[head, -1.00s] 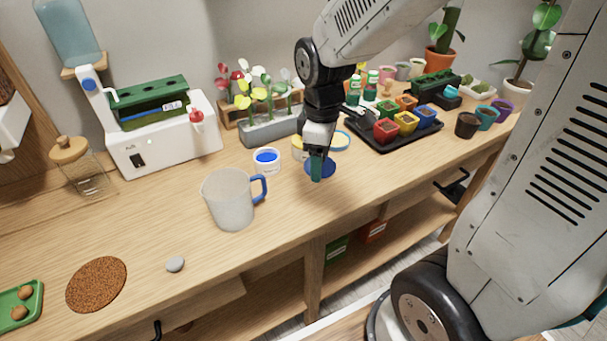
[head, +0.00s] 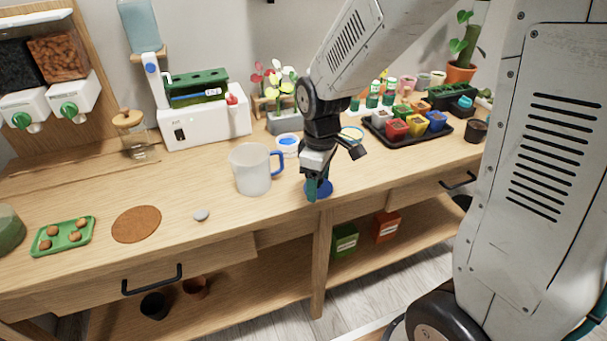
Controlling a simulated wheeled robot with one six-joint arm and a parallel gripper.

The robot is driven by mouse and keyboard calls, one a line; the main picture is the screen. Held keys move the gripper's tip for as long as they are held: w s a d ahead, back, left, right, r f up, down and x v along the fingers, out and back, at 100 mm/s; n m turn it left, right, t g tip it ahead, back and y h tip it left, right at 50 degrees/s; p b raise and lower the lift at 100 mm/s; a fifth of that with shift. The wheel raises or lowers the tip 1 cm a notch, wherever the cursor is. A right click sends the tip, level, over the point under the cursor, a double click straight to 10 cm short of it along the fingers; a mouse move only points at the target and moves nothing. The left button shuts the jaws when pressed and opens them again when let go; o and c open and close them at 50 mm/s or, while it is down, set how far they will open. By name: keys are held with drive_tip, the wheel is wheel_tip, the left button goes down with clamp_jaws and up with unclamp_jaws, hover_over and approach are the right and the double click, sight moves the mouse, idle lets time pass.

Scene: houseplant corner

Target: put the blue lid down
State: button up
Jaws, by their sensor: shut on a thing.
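My gripper (head: 312,190) is shut on the blue lid (head: 325,187), near the front edge of the wooden bench, to the right of the mug.
A pale measuring mug (head: 250,170) with a blue handle stands close left of my gripper. A grey pebble (head: 201,215), a brown cork mat (head: 137,224) and a green tray (head: 64,246) lie further left, with bare bench between. A black tray (head: 440,138) holds colourful pots.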

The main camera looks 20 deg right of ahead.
hover_over(303, 181)
drive_tip(key=shift+f, duration=2.2)
drive_tip(key=shift+f, duration=0.15)
drive_tip(key=o, duration=0.9)
drive_tip(key=shift+o, duration=0.2)
